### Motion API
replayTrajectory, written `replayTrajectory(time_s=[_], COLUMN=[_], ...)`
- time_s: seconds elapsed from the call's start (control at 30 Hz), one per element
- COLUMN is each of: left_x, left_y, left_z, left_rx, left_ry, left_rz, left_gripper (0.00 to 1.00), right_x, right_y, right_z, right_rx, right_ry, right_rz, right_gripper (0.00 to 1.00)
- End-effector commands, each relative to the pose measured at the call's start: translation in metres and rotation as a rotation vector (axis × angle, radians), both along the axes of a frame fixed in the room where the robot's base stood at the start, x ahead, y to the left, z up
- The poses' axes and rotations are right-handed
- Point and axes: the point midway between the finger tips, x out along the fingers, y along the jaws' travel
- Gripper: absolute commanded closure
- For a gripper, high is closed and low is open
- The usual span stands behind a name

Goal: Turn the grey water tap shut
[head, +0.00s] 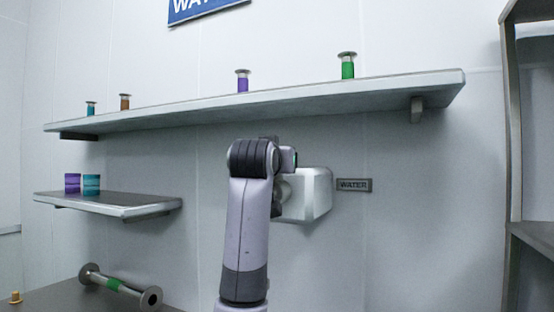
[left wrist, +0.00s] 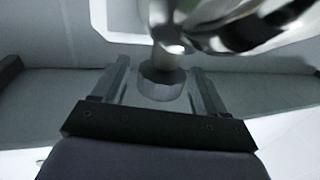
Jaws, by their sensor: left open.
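The water tap's pale grey housing (head: 308,193) is on the wall, left of the WATER label. Its rounded grey front part is partly hidden behind my arm in the head view. In the left wrist view, a shiny metal tap part (left wrist: 240,25) crosses the top, with a short grey stem (left wrist: 162,85) below it. My left gripper (left wrist: 161,80) is open, one finger on each side of this stem. I cannot tell whether either finger touches it. How far the tap is turned is unclear. My right gripper is not in view.
A WATER label (head: 354,185) is beside the tap. A long shelf (head: 300,95) with several coloured spools runs above it. A lower shelf (head: 120,203) holds two cups at left. A flanged pipe (head: 118,286) lies on the counter. A rack (head: 514,150) stands at right.

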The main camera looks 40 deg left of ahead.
Motion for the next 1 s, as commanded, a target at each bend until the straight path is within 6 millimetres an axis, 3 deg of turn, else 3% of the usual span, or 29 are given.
replayTrajectory(time_s=[0.1,0.23,0.27,0.67,1.0], left_x=[-0.0001,-0.0003,-0.0003,-0.0011,-0.0016], left_y=[0.0,-0.0001,-0.0001,0.0007,0.0018], left_z=[-0.0003,-0.0002,-0.0002,0.0002,0.001], left_rx=[0.0,0.0,0.0,0.0,0.001], left_ry=[0.0,0.0,0.0,-0.001,-0.003], left_rz=[0.0,0.0,0.0,-0.057,-0.305], left_gripper=[0.31,0.73,0.79,0.78,0.78], right_x=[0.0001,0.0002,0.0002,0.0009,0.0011], right_y=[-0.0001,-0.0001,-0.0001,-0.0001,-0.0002], right_z=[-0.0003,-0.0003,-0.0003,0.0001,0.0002], right_rx=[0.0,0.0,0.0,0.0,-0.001], right_ry=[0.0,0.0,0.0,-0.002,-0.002], right_rz=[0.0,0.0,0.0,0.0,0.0], right_gripper=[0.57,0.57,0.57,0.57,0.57])
